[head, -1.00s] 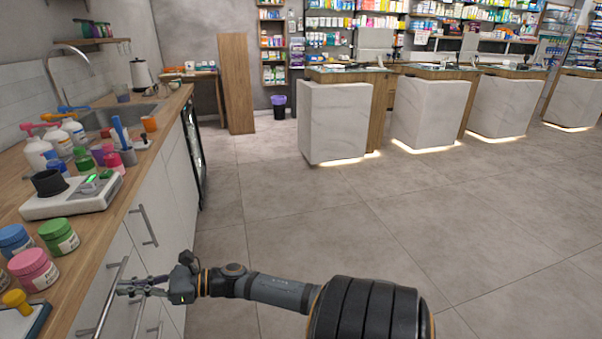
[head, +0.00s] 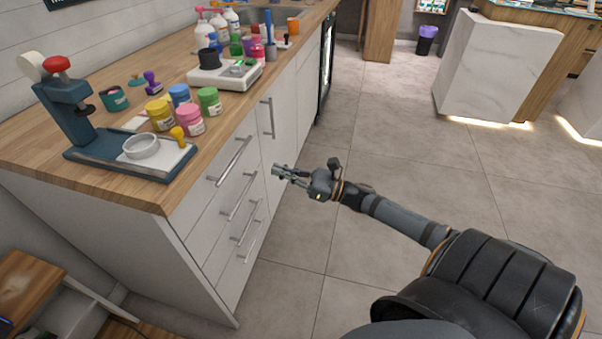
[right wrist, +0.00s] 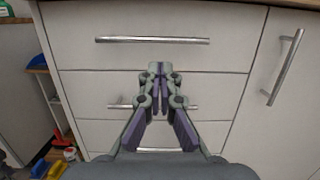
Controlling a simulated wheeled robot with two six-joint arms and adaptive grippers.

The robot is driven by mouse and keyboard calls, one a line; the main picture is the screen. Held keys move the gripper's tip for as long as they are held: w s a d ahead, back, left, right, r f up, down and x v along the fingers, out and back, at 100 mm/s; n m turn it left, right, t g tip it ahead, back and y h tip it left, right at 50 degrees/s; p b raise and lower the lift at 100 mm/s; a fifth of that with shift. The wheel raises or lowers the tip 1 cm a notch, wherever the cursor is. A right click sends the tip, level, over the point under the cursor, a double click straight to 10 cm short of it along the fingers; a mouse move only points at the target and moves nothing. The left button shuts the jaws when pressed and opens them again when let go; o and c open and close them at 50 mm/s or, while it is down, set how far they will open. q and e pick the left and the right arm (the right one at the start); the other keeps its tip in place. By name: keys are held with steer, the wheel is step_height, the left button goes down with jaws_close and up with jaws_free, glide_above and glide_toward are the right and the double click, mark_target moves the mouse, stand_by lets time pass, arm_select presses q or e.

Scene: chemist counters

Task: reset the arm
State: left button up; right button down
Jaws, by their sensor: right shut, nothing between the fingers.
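My right gripper (head: 278,173) is shut and empty. Its arm reaches in from the lower right in the head view, and the gripper hangs in front of the drawer side of the counter, below the worktop. In the right wrist view the same gripper (right wrist: 160,70) points at the drawer fronts, its fingertips showing just below the top drawer handle (right wrist: 152,40). I cannot tell how far the fingertips are from the drawers. My left gripper is not in view.
The wooden worktop (head: 135,188) holds a blue press (head: 70,105), a white scale (head: 222,78) and several coloured jars. The drawers (head: 228,190) look closed. Grey floor (head: 420,160) is open to the right. A marble counter (head: 490,65) stands at the back right.

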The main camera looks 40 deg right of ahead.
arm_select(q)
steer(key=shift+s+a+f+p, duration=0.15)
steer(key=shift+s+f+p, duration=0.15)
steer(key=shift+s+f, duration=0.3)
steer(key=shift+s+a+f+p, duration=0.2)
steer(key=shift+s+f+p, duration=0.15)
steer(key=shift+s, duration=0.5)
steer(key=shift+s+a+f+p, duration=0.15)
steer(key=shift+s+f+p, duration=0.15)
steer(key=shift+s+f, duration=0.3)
arm_select(e)
steer(key=shift+v, duration=2.45)
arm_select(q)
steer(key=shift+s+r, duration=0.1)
arm_select(e)
steer(key=shift+a, duration=0.1)
